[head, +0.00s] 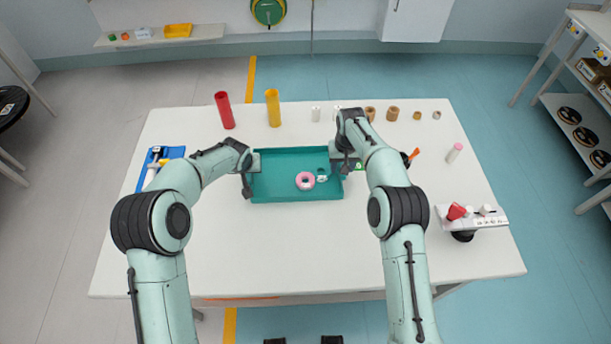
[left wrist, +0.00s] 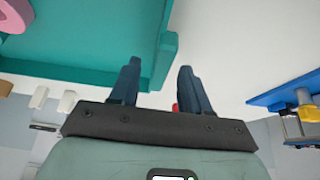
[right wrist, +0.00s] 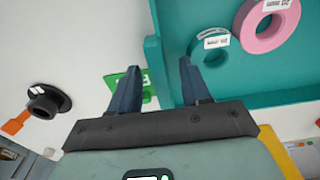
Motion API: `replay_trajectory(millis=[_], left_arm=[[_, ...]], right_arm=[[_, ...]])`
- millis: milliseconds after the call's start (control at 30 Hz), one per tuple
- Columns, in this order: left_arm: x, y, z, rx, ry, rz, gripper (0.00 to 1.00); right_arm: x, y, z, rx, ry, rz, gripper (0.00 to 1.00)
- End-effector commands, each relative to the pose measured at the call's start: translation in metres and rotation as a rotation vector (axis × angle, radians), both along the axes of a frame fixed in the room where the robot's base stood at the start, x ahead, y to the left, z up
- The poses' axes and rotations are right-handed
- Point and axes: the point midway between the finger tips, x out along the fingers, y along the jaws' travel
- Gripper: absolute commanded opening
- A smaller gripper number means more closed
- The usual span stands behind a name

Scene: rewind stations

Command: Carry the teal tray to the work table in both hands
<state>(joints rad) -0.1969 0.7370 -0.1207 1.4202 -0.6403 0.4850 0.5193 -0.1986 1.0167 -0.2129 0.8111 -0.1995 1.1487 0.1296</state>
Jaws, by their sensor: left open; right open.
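The teal tray (head: 290,194) lies flat on a white table (head: 270,245). A pink ring-shaped roll (head: 305,180) and a teal roll (head: 322,177) lie in it; the right wrist view shows the pink roll (right wrist: 285,38) and the teal roll (right wrist: 210,57) with printed labels. My left gripper (head: 249,178) is at the tray's left end, open, its fingers (left wrist: 158,75) on either side of the end wall (left wrist: 158,62). My right gripper (head: 345,165) is at the right end, open, its fingers (right wrist: 160,72) astride that wall (right wrist: 155,60). Contact cannot be told.
A red cylinder (head: 224,110), a yellow cylinder (head: 273,108) and several small spools stand behind the tray. A blue holder (head: 150,160) is at the left. A device with a red part (head: 457,211) is at the right edge. The table's front is clear. Shelving (head: 575,110) stands right.

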Motion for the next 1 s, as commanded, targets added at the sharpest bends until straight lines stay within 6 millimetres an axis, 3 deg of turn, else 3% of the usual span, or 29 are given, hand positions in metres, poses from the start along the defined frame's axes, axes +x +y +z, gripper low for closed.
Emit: replay_trajectory(millis=[300,500,767,1000], left_arm=[[-0.028,0.0,0.06,-0.001,-0.005,0.0,0.47],[-0.043,0.0,0.089,-0.001,-0.002,0.0,0.47],[-0.05,0.0,0.1,0.0,0.001,0.001,0.47],[-0.05,0.0,0.1,0.0,0.001,0.0,0.47]], right_arm=[[0.0,0.0,0.0,0.0,0.0,0.0,0.47],[0.0,0.0,0.0,0.0,0.0,0.0,0.47],[0.0,0.0,0.01,0.0,-0.002,0.0,0.47],[-0.003,0.0,0.057,0.001,-0.006,0.0,0.47]])
